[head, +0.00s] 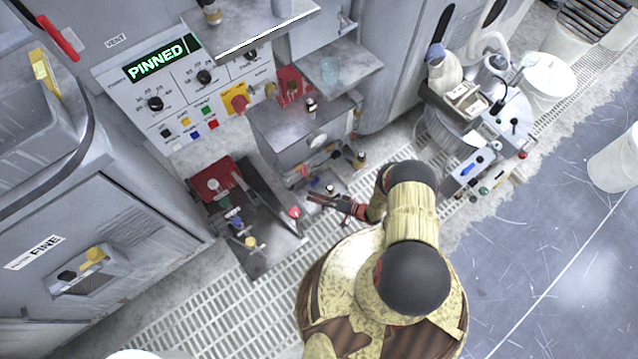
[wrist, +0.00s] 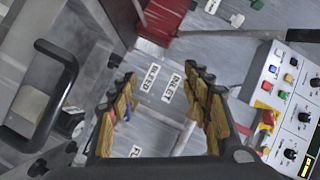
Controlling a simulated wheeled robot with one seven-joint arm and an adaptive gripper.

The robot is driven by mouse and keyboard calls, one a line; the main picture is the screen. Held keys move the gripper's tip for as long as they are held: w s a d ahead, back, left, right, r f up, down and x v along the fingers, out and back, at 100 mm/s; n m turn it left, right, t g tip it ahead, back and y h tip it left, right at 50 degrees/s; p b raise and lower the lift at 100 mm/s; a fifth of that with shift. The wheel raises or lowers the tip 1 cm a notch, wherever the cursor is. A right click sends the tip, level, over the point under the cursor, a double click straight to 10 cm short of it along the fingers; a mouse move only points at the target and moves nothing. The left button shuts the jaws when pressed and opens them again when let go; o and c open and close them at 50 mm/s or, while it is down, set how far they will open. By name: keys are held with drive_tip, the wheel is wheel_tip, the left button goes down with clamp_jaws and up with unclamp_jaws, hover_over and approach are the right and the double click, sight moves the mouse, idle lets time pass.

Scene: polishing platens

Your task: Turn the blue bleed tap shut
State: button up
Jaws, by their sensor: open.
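A small blue part (head: 236,221) sits among small fittings on the low metal unit left of my gripper in the head view. Another small blue part (head: 316,181) lies just above my gripper. I cannot tell which is the bleed tap. My gripper (head: 312,199) is low beside the bench, close to a red knob (head: 295,212). In the wrist view my gripper (wrist: 160,95) is open, with nothing seen held between its fingers. A "BLEED" label (wrist: 150,77) and an "INLET" label (wrist: 168,88) show between them on grey metal.
A red box (head: 215,180) stands on the low unit. The control panel (head: 190,95) reads "PINNED". A metal box (head: 300,130) stands above my gripper. A black handle (wrist: 50,90) is at the left of the wrist view. Open floor (head: 560,240) lies to the right.

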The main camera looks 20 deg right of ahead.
drive_tip(key=shift+o, duration=1.2)
drive_tip(key=a+n+h+p, duration=0.1)
drive_tip(key=a, duration=0.6)
drive_tip(key=shift+w+r+n+t+h, duration=0.3)
drive_tip(key=shift+w+r, duration=0.1)
drive_tip(key=shift+w, duration=0.05)
drive_tip(key=n+t+h, duration=0.3)
drive_tip(key=n+h, duration=0.6)
approach(316, 183)
drive_tip(key=x, duration=0.4)
drive_tip(key=b+x, duration=0.2)
drive_tip(key=x, duration=0.4)
drive_tip(key=shift+w+a+f, duration=0.15)
drive_tip(key=shift+w+f, duration=0.05)
drive_tip(key=shift+w, duration=0.15)
drive_tip(key=c, duration=0.3)
drive_tip(key=c, duration=0.9)
